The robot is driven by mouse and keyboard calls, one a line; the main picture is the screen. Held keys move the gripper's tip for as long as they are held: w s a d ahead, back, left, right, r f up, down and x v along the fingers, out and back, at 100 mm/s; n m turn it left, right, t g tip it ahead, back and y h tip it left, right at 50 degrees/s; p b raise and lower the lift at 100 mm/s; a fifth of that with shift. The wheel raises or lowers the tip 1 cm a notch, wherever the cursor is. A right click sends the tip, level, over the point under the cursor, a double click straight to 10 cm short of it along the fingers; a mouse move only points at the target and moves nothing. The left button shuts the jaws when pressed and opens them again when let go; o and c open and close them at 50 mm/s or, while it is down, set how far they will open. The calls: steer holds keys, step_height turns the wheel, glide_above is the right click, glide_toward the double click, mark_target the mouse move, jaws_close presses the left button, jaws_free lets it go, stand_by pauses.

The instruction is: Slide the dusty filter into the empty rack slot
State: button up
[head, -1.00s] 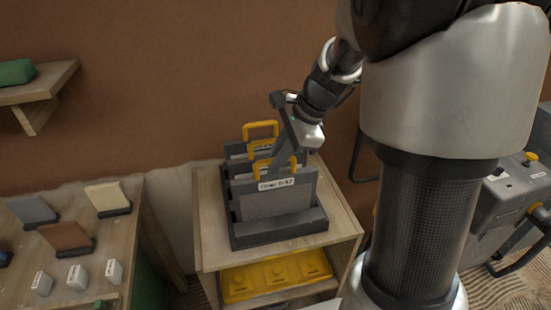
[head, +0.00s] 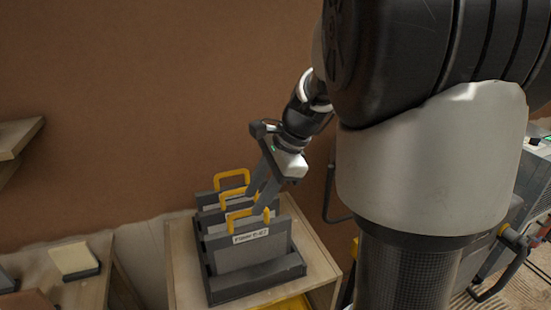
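A dark grey rack (head: 268,288) stands on a wooden stand and holds several upright grey filters with yellow handles. The front filter (head: 250,255) has a white label and sits upright in the front of the rack. Two more filter handles show behind it, the rearmost at the back left (head: 232,176). I cannot tell which filter is the dusty one, and no empty slot shows clearly. My gripper (head: 254,202) points down at the front filter's handle (head: 236,219), its two fingers spread apart. The near fingertip is close to that handle; contact is unclear.
The wooden stand (head: 315,262) has a yellow item (head: 290,302) on its lower shelf. A bench at the lower left bears a cream block in a dark holder (head: 75,260). A brown wall (head: 120,120) rises behind the rack. A machine stands at the right edge.

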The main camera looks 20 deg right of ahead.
steer(key=p+v, duration=0.1)
steer(key=v, duration=1)
steer(key=shift+d+r+p, duration=0.2)
steer(key=shift+r+p, duration=0.05)
steer(key=shift+p, duration=0.05)
steer(key=shift+s, duration=0.1)
